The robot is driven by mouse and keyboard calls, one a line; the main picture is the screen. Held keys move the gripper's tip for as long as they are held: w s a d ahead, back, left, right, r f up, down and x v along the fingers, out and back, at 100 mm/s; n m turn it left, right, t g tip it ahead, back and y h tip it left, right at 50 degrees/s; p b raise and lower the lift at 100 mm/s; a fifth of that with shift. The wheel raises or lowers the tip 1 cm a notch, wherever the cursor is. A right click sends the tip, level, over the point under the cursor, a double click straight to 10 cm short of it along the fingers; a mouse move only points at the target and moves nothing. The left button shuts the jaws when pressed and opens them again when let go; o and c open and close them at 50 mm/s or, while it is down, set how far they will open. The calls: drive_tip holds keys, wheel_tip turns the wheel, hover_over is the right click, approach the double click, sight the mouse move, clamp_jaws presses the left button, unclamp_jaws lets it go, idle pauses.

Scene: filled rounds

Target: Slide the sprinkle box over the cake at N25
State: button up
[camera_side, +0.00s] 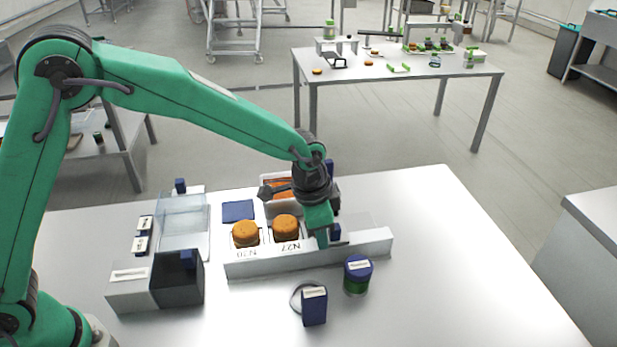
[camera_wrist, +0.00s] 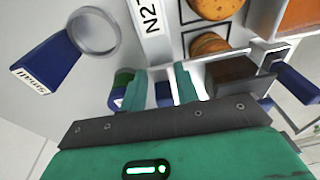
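My gripper (camera_side: 322,238) is low over the far side of the white rail, right of the N27 cake. In the wrist view its two green fingers (camera_wrist: 160,92) stand apart with a blue block (camera_wrist: 164,92) between them. The blue block (camera_side: 335,232) also shows beside the fingers in the side view. I cannot tell which box it belongs to. Round orange-brown cakes sit at N27 (camera_side: 286,227) and N30 (camera_side: 245,233). The N25 label and its cake are not readable in either view. I cannot identify the sprinkle box for certain; a dark box (camera_wrist: 232,76) lies right of the fingers.
A dark box with a blue handle (camera_side: 178,278) and a clear box (camera_side: 185,232) stand left. A blue-lidded jar (camera_side: 357,276) and a blue tag with a ring (camera_side: 314,306) stand before the white rail (camera_side: 260,266). The right tabletop is clear.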

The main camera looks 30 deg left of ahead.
drive_tip(key=o, duration=1)
drive_tip(key=shift+s+a+r, duration=0.15)
drive_tip(key=shift+a+r, duration=0.1)
drive_tip(key=shift+r, duration=0.2)
drive_tip(key=shift+c, duration=0.2)
wheel_tip(320, 180, up, 5)
drive_tip(key=shift+d+r, duration=0.15)
drive_tip(key=shift+r, duration=0.05)
drive_tip(key=s+a+r+n+t, duration=0.1)
drive_tip(key=s+a+r+n, duration=0.1)
drive_tip(key=s+a+r, duration=0.4)
drive_tip(key=s+a+r+n+t, duration=0.1)
drive_tip(key=s+a+r+n, duration=0.3)
drive_tip(key=a, duration=0.5)
drive_tip(key=s+a+n+t, duration=0.1)
drive_tip(key=s+a, duration=0.2)
drive_tip(key=s, duration=0.3)
drive_tip(key=s+a+r+n+t, duration=0.1)
drive_tip(key=s+a+n, duration=0.1)
drive_tip(key=s+a, duration=0.2)
drive_tip(key=shift+s+a+y, duration=0.3)
drive_tip(key=shift+s+y, duration=0.1)
drive_tip(key=shift+s, duration=1)
